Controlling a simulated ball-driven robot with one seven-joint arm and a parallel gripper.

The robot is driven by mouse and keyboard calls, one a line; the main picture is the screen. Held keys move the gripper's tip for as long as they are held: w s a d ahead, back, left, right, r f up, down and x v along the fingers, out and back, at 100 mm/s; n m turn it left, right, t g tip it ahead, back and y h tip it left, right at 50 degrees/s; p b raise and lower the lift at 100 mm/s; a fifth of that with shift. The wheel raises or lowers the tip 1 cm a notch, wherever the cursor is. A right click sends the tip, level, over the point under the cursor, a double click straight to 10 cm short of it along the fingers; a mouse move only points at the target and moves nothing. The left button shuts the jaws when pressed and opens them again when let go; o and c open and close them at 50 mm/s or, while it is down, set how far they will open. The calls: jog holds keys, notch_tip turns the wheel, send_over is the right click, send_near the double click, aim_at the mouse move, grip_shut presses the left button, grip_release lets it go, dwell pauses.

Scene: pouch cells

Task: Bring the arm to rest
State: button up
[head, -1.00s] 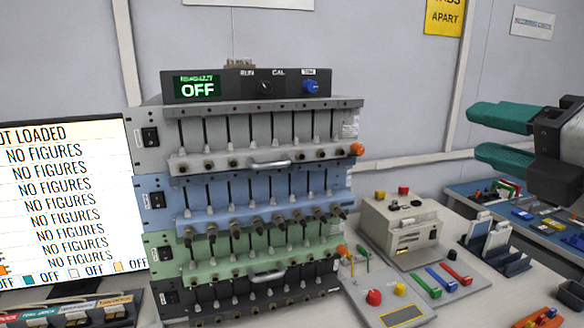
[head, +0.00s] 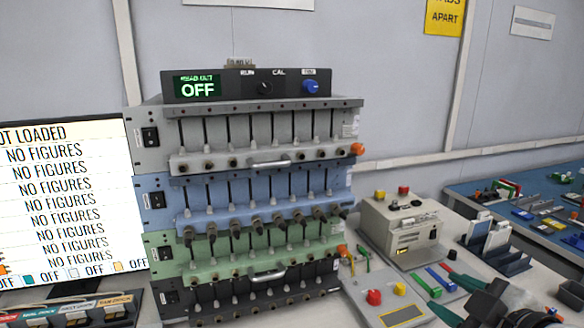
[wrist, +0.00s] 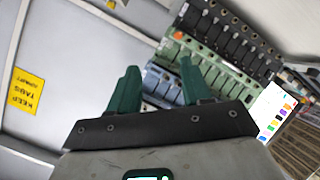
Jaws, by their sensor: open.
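My gripper (head: 441,291) is at the lower right of the head view, over the bench in front of the small beige device. Its two green fingers are apart with nothing between them. In the wrist view the fingers (wrist: 158,70) are also spread and empty, with the tilted rack of cell channels beyond them. Much of the arm behind the gripper is outside the head view.
The rack of grey, blue and green drawers (head: 255,210) stands left of the gripper. The beige device (head: 402,229), a dark holder with pale cards (head: 492,243) and a blue bench mat (head: 470,192) are nearby. A screen (head: 70,200) stands at left.

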jog(key=s+d+f+m+g+h+b, duration=0.1)
jog(key=s+f+m+g+b, duration=0.25)
jog(key=s+f, duration=0.9)
jog(key=s+d+f+m+g+h+b, duration=0.1)
jog(key=s+f+m+g+b, duration=0.45)
jog(key=f, duration=1.15)
jog(key=s+d+f+m+g+h+b, duration=0.1)
jog(key=s+f+m+g, duration=0.15)
jog(key=s+f, duration=1)
notch_tip(320, 180, up, 12)
jog(key=w+p, duration=0.1)
jog(key=p, duration=1.2)
jog(key=shift+w+r+g+p, duration=0.25)
jog(key=shift+w+g+p, duration=0.05)
jog(key=shift+g+p, duration=0.05)
